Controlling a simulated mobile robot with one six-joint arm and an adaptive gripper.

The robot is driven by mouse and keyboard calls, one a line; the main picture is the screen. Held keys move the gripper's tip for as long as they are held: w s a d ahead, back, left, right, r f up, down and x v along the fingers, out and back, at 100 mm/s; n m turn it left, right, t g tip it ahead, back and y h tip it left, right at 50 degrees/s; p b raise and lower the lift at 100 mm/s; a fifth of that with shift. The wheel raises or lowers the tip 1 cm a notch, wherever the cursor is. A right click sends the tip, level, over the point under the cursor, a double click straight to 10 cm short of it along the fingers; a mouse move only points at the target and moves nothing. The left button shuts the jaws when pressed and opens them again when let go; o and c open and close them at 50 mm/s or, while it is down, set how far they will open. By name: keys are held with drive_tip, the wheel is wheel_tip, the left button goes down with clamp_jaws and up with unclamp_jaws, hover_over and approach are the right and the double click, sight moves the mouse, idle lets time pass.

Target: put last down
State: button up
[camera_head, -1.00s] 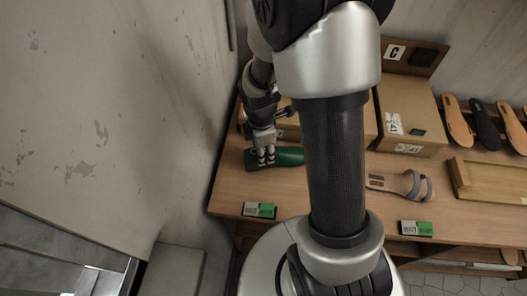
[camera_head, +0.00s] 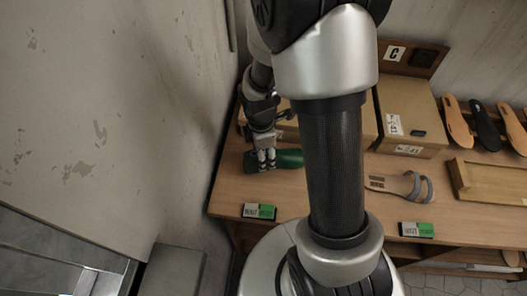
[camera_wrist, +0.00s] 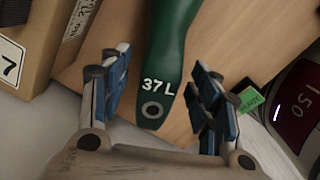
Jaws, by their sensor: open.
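The green last (camera_head: 288,159) lies on the wooden bench top at the left, partly hidden by my arm. In the wrist view the last (camera_wrist: 160,88) shows its end marked "37 L" with a round hole. My gripper (camera_head: 266,158) is at the left end of the last. In the wrist view my gripper (camera_wrist: 157,95) is open, with its blue-padded fingers on either side of the last and a gap visible on both sides.
Cardboard boxes (camera_head: 408,112) stand behind on the bench (camera_head: 285,193). A grey-strapped sandal (camera_head: 398,185) lies right of my arm. Green-and-white cards (camera_head: 259,211) sit at the front edge. Insoles (camera_head: 458,125) and a wooden tray (camera_head: 492,181) are at the right. A wall (camera_head: 130,110) is close at left.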

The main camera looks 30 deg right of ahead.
wheel_tip(320, 180, up, 12)
drive_tip(key=p, duration=0.3)
drive_tip(key=s+a+r+m+t, duration=0.2)
drive_tip(key=s+a+r+m, duration=0.1)
drive_tip(key=s+r+m, duration=0.4)
drive_tip(key=s+a+r+m+t, duration=0.2)
drive_tip(key=s+a+r+m, duration=0.1)
drive_tip(key=s+r+m, duration=0.5)
drive_tip(key=shift+s+r+m+y, duration=0.15)
drive_tip(key=shift+r+m+y, duration=0.2)
drive_tip(key=shift+r, duration=0.55)
drive_tip(key=shift+f, duration=0.1)
